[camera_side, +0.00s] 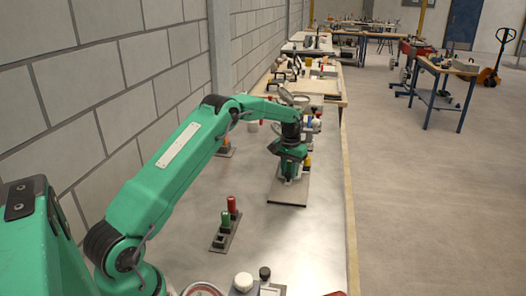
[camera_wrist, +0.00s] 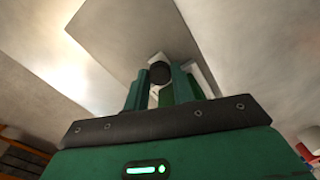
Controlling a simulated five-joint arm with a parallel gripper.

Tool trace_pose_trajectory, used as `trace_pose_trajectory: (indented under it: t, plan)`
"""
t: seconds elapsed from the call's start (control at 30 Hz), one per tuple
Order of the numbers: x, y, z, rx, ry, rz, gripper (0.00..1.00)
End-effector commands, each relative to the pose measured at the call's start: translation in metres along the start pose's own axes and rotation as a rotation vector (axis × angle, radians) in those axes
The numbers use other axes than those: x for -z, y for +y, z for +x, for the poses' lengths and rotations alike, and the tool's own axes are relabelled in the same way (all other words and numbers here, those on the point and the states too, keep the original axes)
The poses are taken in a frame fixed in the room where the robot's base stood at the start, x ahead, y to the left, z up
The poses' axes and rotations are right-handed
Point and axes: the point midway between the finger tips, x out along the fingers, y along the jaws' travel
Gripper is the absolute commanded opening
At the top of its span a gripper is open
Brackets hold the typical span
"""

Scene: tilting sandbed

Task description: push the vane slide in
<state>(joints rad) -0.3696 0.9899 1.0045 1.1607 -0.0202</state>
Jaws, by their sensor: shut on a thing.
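My gripper (camera_side: 289,172) points down over a flat grey-brown plate (camera_side: 288,193) on the bench, in the middle of the side view. In the wrist view its green fingers are closed around a dark round knob (camera_wrist: 160,73). A pale strip (camera_wrist: 202,76) shows beside the right finger. I take the knob to be the handle of the vane slide. The slide's body and how far it sits in are hidden by my fingers. The plate also shows in the wrist view (camera_wrist: 135,28).
A small base with a red (camera_side: 231,204) and a green (camera_side: 225,218) peg-like piece stands left and nearer. A white knob (camera_side: 243,282) and other parts lie at the front edge. Cluttered fixtures fill the bench behind my gripper. The bench's right edge (camera_side: 349,210) is close.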

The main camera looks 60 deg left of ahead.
Motion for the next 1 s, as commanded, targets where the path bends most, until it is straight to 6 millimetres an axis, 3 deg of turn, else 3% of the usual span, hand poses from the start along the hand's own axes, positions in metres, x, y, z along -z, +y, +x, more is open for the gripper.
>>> trace_pose_trajectory:
  t: [0.03,0.13,0.63,1.0]
  plan:
    - [0.006,-0.002,-0.003,-0.001,0.026,-0.005,0.27]
    - [0.005,-0.002,-0.002,0.0,0.023,-0.004,0.46]
    - [0.001,0.0,-0.001,0.0,0.015,-0.003,0.47]
    - [-0.018,0.008,-0.001,0.0,0.014,-0.003,0.47]
